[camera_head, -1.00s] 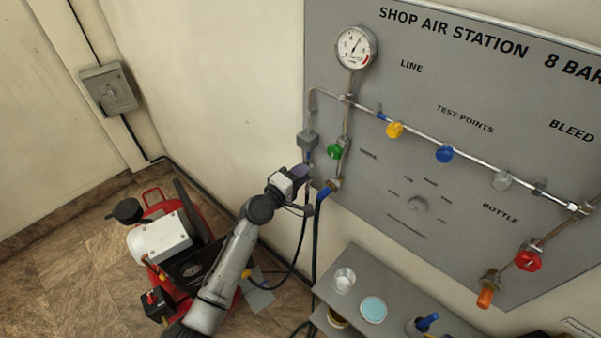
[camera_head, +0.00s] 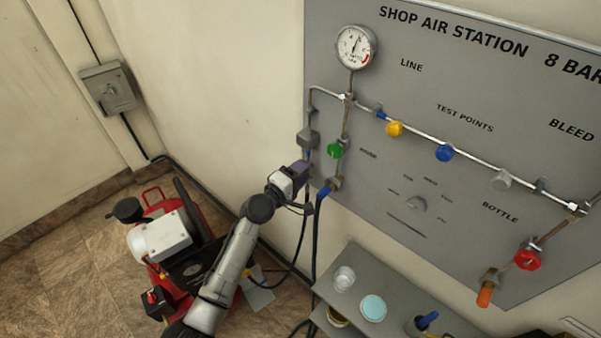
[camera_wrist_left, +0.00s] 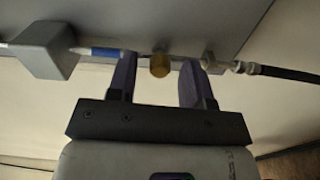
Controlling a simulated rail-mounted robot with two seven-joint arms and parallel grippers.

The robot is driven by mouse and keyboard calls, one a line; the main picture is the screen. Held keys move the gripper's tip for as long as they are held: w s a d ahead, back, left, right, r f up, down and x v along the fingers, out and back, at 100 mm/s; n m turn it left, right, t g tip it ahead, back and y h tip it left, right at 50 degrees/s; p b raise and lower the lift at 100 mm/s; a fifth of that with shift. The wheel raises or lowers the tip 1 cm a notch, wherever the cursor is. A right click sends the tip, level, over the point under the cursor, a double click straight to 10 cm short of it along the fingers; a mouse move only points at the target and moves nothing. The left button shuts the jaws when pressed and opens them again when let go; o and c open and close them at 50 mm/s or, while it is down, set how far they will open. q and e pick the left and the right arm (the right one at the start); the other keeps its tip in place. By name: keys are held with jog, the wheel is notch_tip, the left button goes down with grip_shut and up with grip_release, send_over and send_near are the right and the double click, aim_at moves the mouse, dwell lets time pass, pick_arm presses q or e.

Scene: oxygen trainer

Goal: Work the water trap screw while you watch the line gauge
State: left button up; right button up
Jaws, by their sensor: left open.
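The line gauge (camera_head: 356,47) is a round white dial at the top left of the panel. Its needle points close to straight up; the exact reading is too small to tell. My left gripper (camera_head: 304,171) is at the panel's lower left edge, below a grey block (camera_head: 308,139) on the pipe. In the left wrist view my left gripper (camera_wrist_left: 159,83) is open, with its purple fingers apart on either side of a brass knob (camera_wrist_left: 159,66), which looks like the water trap screw. Gaps show on both sides of the knob. In the head view the gripper hides this knob.
A green knob (camera_head: 335,151) is just right of the gripper, and a dark hose (camera_head: 316,232) hangs beside it. A red compressor (camera_head: 168,240) stands on the floor at left. A grey shelf (camera_head: 352,264) with cups is below the panel.

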pick_arm(q)
jog(key=p+v, duration=0.2)
jog(key=v, duration=1.1)
jog(key=shift+s+a, duration=0.3)
dwell(2.8)
